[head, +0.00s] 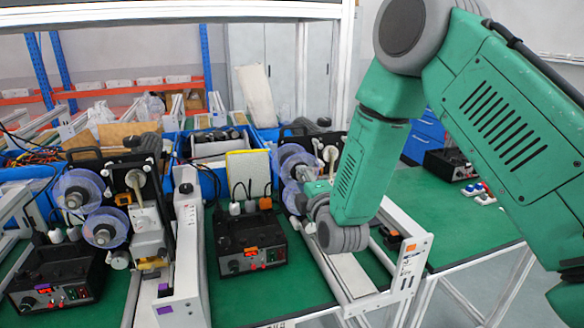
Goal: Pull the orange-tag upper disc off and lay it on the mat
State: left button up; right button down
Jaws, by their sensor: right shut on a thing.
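The orange-tag coder stands right of centre, with an orange tag (410,247) on the end of its white frame. Its clear bluish upper disc (290,154) shows at the coder's left side, and the lower disc (291,199) is partly hidden. My right gripper (309,186) reaches in from the right at these discs and is shut on the upper disc; its fingertips are small and partly hidden. I cannot tell whether the disc is still on its spindle. A green mat surface (470,225) covers the tabletop. My left gripper is out of view.
A second coder with two discs (105,228) and purple tags (165,310) stands at left. A black control box (249,243) with an orange tag sits between the coders. Blue bins (190,184) stand behind.

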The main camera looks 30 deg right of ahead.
aim_at(303, 180)
jog(key=shift+s, duration=0.8)
jog(key=shift+a, duration=0.1)
jog(key=shift+v, duration=1.55)
jog(key=shift+f, duration=0.1)
